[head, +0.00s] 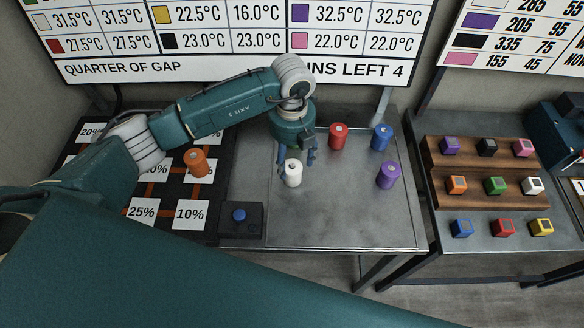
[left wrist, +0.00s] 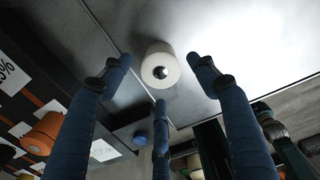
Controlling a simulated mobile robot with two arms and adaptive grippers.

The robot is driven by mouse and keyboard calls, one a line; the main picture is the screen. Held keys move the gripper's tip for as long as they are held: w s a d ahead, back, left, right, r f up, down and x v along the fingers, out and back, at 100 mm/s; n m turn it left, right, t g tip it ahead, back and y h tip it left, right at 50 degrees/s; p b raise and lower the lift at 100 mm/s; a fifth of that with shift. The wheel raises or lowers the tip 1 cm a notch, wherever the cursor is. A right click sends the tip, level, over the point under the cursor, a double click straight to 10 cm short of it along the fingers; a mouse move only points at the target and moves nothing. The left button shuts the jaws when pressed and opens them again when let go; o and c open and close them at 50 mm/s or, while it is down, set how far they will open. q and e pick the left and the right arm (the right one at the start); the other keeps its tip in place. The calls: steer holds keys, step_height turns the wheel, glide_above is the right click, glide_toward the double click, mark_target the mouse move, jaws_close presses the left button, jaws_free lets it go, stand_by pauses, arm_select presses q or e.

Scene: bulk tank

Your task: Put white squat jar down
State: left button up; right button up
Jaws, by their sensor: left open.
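The white squat jar (head: 293,173) stands upright on the metal table (head: 330,220), near its left part. In the left wrist view the jar (left wrist: 160,68) shows its round top with a dark centre. My left gripper (head: 297,158) is just above and behind the jar in the head view. Its blue fingers (left wrist: 160,105) are spread apart around the jar's place, with clear gaps to it in the left wrist view. The gripper is open and holds nothing. My right gripper is not in view.
Red (head: 338,137), blue (head: 381,137) and purple (head: 388,175) jars stand to the right on the table. An orange jar (head: 196,163) stands on the percent board (head: 190,228) at left. A blue button box (head: 240,218) sits at the table's front left. Coloured blocks fill a rack at right.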

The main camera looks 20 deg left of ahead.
mark_target(292, 167)
arm_select(q)
step_height(292, 167, up, 7)
steer(key=b, duration=0.1)
steer(key=shift+r, duration=0.15)
stand_by(0.5)
